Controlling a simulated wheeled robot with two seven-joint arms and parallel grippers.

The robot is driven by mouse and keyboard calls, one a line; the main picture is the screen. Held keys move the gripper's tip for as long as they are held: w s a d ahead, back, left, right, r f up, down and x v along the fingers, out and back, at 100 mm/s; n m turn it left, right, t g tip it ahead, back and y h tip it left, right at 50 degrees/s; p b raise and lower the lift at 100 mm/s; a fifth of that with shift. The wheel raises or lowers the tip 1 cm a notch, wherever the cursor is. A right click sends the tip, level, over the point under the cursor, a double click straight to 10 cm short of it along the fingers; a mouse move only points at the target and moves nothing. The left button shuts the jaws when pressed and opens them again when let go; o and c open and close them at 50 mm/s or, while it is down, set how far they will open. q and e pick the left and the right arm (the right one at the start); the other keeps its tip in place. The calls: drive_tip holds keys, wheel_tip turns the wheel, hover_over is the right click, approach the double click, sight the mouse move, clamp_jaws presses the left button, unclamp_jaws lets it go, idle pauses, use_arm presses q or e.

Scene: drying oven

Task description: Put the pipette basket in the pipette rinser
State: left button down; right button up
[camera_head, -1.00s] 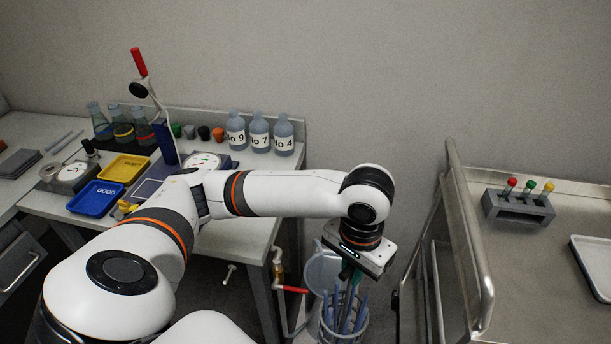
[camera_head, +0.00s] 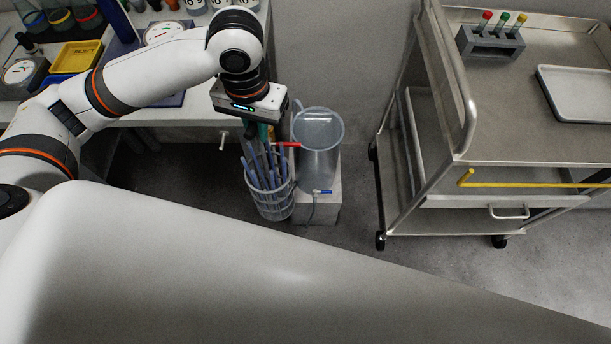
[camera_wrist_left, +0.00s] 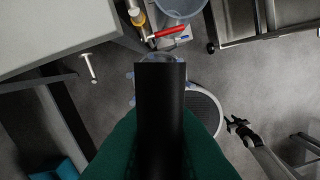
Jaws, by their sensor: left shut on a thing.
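The pipette basket (camera_head: 272,204) is a grey mesh cylinder full of blue pipettes. It hangs just left of the pipette rinser (camera_head: 320,150), a clear wide-mouthed cylinder on a low stand. My left gripper (camera_head: 258,130) is above the basket, shut on its upright handle. The rinser (camera_wrist_left: 180,7) is at the top edge there. The basket's side is beside the rinser, not inside it.
A red-handled valve (camera_head: 287,145) and a blue tap (camera_head: 322,191) are at the rinser. The workbench (camera_head: 190,112) is to the left. Bare floor (camera_head: 345,235) lies between.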

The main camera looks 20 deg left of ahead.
use_arm(q)
drive_tip(key=shift+a+r+p, duration=0.1)
drive_tip(key=shift+r+p, duration=0.25)
drive_tip(key=shift+r, duration=0.05)
wheel_tip(320, 180, up, 2)
drive_tip(key=shift+r+p, duration=0.15)
drive_tip(key=shift+p, duration=1)
wheel_tip(320, 180, up, 16)
drive_tip(key=p, duration=1.5)
drive_tip(key=shift+d+p, duration=0.2)
drive_tip(key=shift+p, duration=0.15)
drive_tip(key=shift+a, duration=0.1)
